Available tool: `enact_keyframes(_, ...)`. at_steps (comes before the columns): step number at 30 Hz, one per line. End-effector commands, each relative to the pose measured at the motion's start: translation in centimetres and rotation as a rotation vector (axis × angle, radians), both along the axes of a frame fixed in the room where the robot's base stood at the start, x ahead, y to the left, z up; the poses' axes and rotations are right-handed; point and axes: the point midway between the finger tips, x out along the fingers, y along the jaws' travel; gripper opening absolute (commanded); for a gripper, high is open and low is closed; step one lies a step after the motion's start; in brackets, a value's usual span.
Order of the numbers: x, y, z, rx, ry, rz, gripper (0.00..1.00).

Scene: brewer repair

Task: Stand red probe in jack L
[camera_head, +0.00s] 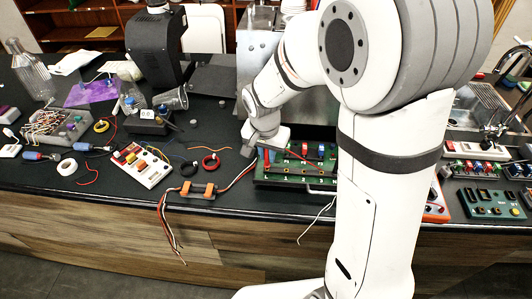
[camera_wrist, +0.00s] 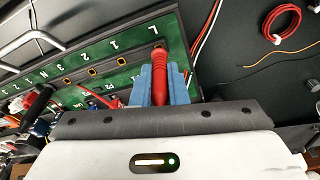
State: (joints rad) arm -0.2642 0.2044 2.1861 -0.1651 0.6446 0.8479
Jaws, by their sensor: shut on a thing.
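The red probe (camera_wrist: 160,82) is held between the blue fingers of my gripper (camera_wrist: 163,85), which is shut on it. In the wrist view its far end lies against the green board (camera_wrist: 210,22), near the white letter L (camera_wrist: 137,28). Jack L itself is hidden by the probe, so I cannot tell whether the tip is in it or above it. Yellow-edged square openings (camera_wrist: 92,71) run in a row beside the numbers. In the head view my gripper (camera_head: 265,148) is over the left end of the green board (camera_head: 290,181).
Orange connectors (camera_head: 198,190) with loose wires lie left of the board at the counter's front edge. A metal housing (camera_head: 258,45) stands behind. A metal handle (camera_wrist: 30,38) borders the board.

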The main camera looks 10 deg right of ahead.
Motion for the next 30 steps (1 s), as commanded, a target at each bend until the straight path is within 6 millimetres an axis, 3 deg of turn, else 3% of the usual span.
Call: enact_keyframes(30, -0.04, 0.11, -0.79, 0.001, 0.0, 0.002, 0.0)
